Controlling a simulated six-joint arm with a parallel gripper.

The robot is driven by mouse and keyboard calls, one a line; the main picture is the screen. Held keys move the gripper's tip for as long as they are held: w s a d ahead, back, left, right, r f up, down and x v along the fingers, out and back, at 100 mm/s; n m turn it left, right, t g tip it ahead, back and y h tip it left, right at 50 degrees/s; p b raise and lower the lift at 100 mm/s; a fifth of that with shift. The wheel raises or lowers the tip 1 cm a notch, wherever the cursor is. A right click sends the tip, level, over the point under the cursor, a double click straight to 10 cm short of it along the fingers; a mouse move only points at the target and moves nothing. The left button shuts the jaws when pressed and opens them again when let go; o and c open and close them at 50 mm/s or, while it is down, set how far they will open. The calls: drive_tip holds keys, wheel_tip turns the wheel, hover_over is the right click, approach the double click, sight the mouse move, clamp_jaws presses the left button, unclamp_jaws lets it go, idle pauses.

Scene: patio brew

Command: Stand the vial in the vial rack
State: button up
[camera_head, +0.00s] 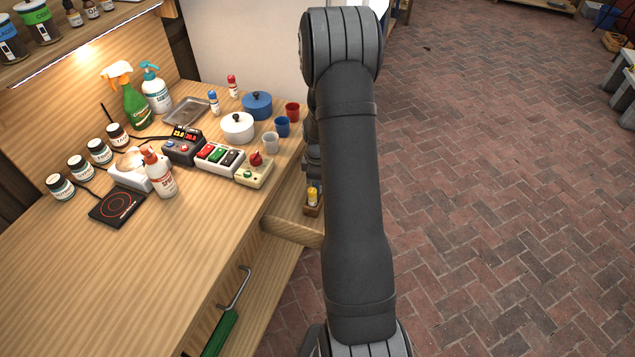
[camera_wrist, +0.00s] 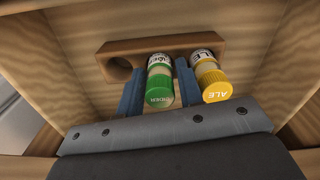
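The wooden vial rack (camera_wrist: 137,48) lies across the far part of a wooden compartment in the wrist view. A vial with a green cap (camera_wrist: 159,88) stands between the blue fingers of my gripper (camera_wrist: 161,88), which sit close against both its sides. Its lower end overlaps the middle of the rack; how deep it sits is hidden. A yellow-capped vial labelled ALE (camera_wrist: 214,86) stands at the rack's right place, just right of my right finger. The left rack hole (camera_wrist: 119,68) is empty.
The yellow vial also shows in an open drawer (camera_head: 291,232) beside the worktop (camera_head: 120,262). Wooden walls (camera_wrist: 75,40) enclose the rack closely. Mugs, pots, bottles, jars and a switch box (camera_head: 255,171) stand on the worktop.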

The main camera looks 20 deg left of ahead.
drive_tip(key=shift+r, duration=0.1)
wheel_tip(320, 180, up, 12)
idle(0.5)
drive_tip(key=shift+f, duration=4.8)
